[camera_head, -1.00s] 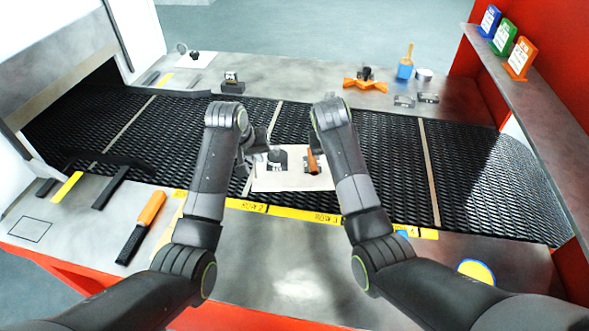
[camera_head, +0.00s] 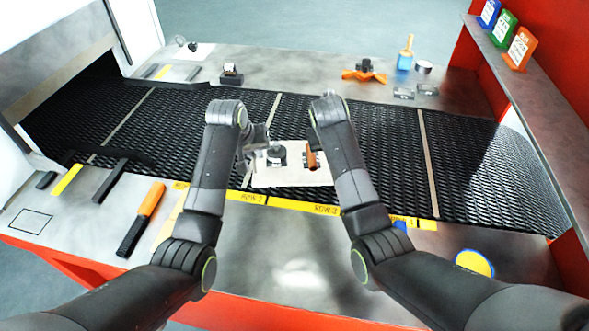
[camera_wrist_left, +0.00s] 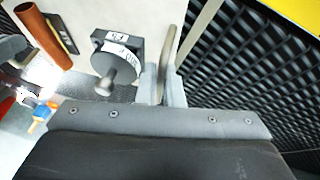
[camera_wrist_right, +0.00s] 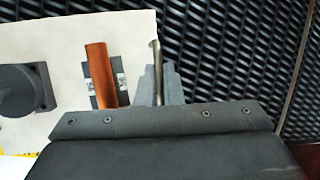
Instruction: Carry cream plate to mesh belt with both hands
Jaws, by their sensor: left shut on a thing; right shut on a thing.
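The cream plate (camera_head: 292,179) is over the mesh belt (camera_head: 385,150), between my two arms in the head view. It bears a dark round-topped block (camera_head: 277,154) and a copper-coloured cylinder (camera_head: 311,158) on a dark base. In the left wrist view my left gripper (camera_wrist_left: 170,85) is shut on the plate's edge. In the right wrist view my right gripper (camera_wrist_right: 158,82) is shut on the opposite edge of the plate. The cylinder (camera_wrist_right: 101,75) stands close to the right fingers. Whether the plate touches the belt cannot be told.
Yellow tape strips (camera_head: 303,208) mark the belt's near edge. An orange-handled tool (camera_head: 142,218) lies on the near counter at left. Belt to the right of the plate is clear.

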